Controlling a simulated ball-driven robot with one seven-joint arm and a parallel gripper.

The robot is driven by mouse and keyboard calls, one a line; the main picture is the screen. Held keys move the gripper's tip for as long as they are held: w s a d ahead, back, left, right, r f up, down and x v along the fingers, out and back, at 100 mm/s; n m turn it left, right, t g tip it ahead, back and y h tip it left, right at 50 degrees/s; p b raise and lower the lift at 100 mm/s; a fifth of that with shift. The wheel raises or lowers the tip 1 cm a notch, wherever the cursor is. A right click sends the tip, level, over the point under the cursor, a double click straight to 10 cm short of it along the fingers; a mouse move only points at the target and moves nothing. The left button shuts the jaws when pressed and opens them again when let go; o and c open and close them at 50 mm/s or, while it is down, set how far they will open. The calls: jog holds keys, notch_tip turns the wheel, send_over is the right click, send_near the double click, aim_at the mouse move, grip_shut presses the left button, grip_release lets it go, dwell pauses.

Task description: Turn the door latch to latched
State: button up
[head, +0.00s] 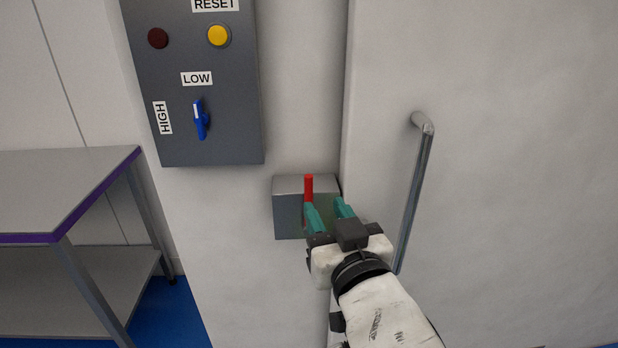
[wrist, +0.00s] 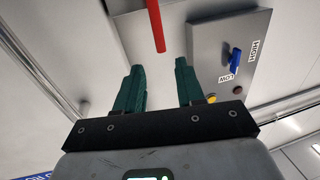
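The door latch is a red handle (head: 308,187) on a grey box (head: 288,212) fixed beside the door's edge. The handle stands upright in the head view, and its lower part is hidden by my gripper. My gripper (head: 328,208) is in front of the box with its two green fingers spread apart. In the wrist view the red handle (wrist: 156,26) is beyond the fingertips, roughly in line with the gap of my gripper (wrist: 159,66). Nothing shows between the fingers. I cannot tell whether a finger touches the handle.
The pale door (head: 510,150) has a long metal pull handle (head: 414,190) right of my gripper. A grey control panel (head: 235,110) with buttons and a blue switch (head: 201,119) is on the wall at upper left. A purple-edged table (head: 60,190) stands at left.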

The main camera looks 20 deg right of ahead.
aim_at(310, 185)
jog(key=w, duration=0.3)
jog(key=w+p, duration=0.1)
jog(key=w, duration=0.2)
jog(key=w+d, duration=0.1)
jog(key=w, duration=0.3)
jog(key=shift+f, duration=0.1)
grip_shut()
jog(key=shift+f, duration=0.1)
